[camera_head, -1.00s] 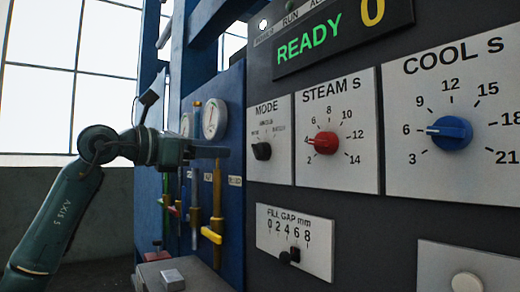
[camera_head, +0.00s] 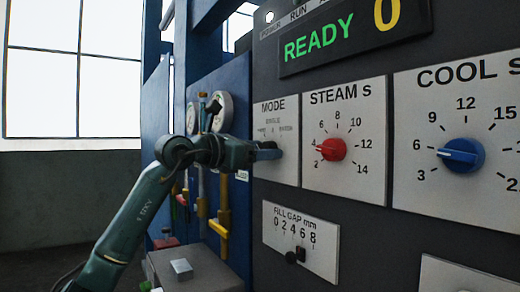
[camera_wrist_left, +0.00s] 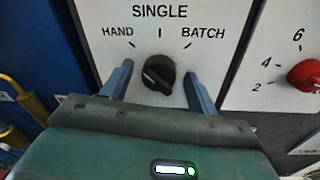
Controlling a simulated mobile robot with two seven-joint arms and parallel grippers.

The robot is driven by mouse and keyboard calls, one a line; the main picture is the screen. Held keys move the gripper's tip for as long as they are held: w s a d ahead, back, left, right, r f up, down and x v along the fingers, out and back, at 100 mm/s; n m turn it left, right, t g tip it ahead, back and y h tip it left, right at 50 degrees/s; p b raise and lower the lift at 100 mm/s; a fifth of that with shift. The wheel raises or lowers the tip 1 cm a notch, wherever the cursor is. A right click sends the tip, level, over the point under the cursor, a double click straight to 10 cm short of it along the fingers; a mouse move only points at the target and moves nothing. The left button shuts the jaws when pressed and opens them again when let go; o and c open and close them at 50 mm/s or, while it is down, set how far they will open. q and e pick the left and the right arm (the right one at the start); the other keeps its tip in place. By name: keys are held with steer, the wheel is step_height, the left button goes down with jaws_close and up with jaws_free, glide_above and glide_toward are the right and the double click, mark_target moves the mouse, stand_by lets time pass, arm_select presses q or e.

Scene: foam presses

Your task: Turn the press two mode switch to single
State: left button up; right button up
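The mode switch is a black knob (camera_wrist_left: 158,75) on a white MODE plate (camera_head: 276,115). In the left wrist view the plate is marked HAND, SINGLE and BATCH, and the knob's ridge slants to the upper left, toward HAND. My left gripper (camera_head: 268,150) reaches the plate from the left and hides most of the knob in the head view. In the left wrist view its blue fingers (camera_wrist_left: 158,72) are open, one on each side of the knob, with gaps visible. My right gripper is not in view.
The red STEAM dial (camera_head: 332,149) is right of the switch, with the blue COOL dial (camera_head: 461,154) beyond. The FILL GAP slider (camera_head: 296,255) is below. Gauges (camera_head: 222,111) and a yellow-handled valve (camera_head: 219,228) stand left. The display (camera_head: 350,35) reads READY 0.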

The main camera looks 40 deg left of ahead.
arm_select(q)
steer(key=c, duration=0.9)
steer(key=shift+m, duration=0.3)
steer(key=shift+d+f+m, duration=0.1)
steer(key=shift+f+m, duration=0.05)
steer(key=shift+m, duration=1.9)
steer(key=shift+f+m, duration=0.1)
steer(key=shift+m, duration=1.95)
steer(key=shift+t, duration=0.3)
steer(key=o, duration=0.9)
steer(key=shift+r, duration=0.1)
steer(key=shift+o, duration=0.2)
